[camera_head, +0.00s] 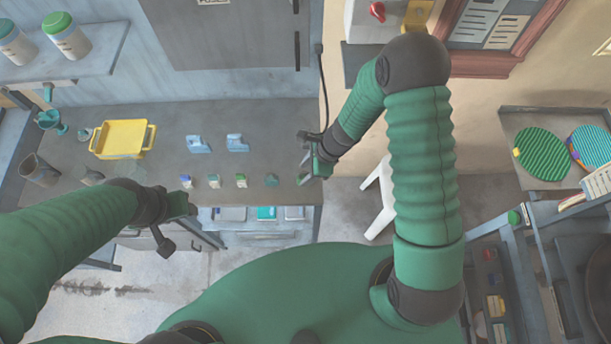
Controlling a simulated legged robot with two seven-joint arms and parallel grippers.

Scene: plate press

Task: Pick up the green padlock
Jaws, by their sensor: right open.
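A small dark green object (271,180) sits near the front right of the grey workbench (250,120). It looks like the green padlock, but it is too small to make out its shape. My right gripper (304,170) is open and empty at the bench's right end. It is a little to the right of the green object and apart from it. My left gripper (178,218) hangs at the bench's front edge, left of the small items; its fingers are hard to make out.
Several small bottles (213,181) stand in a row left of the green object. Two light blue items (198,145) and a yellow tray (121,139) lie farther back. A jug (39,171) stands at the left. A white stool (379,197) is right of the bench.

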